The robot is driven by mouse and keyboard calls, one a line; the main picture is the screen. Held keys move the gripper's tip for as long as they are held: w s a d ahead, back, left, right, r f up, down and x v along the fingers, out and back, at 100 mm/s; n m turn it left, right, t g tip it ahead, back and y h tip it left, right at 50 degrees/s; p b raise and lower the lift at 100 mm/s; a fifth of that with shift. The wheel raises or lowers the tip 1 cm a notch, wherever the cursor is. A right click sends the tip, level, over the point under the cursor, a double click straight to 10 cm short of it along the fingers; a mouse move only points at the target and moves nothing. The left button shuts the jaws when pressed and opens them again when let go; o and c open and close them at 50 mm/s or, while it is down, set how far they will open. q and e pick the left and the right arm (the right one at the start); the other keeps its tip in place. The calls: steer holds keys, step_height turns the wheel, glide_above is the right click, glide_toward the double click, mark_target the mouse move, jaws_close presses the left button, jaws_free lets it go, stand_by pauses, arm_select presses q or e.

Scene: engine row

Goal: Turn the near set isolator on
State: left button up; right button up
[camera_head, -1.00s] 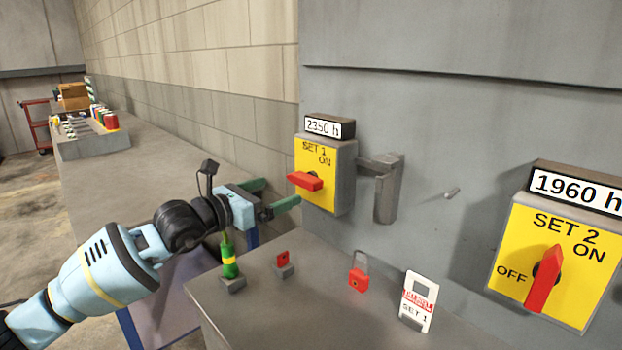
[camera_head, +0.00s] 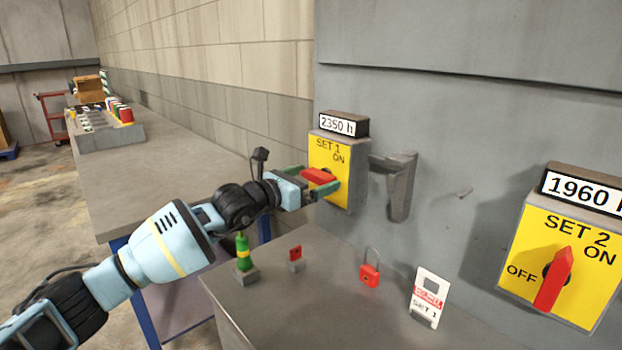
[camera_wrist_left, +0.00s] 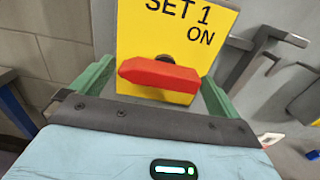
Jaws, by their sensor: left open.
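The SET 1 isolator is a yellow-faced box (camera_head: 343,190) on the grey cabinet, with a red handle (camera_head: 319,175) lying roughly level. In the left wrist view the red handle (camera_wrist_left: 158,76) points left across the yellow plate (camera_wrist_left: 180,30), below the ON mark. My left gripper (camera_head: 311,182) is at this handle, its green fingers open, one on each side; whether they touch it I cannot tell. The SET 2 isolator (camera_head: 530,240) is at the right, its red handle (camera_head: 555,280) roughly upright between OFF and ON. My right gripper is not in view.
A grey bracket (camera_head: 400,185) juts out right of SET 1. A long bench (camera_head: 165,170) runs along the wall.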

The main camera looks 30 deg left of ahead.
arm_select(q)
steer(key=shift+c, duration=0.3)
steer(key=c, duration=0.8)
steer(key=shift+o, duration=0.2)
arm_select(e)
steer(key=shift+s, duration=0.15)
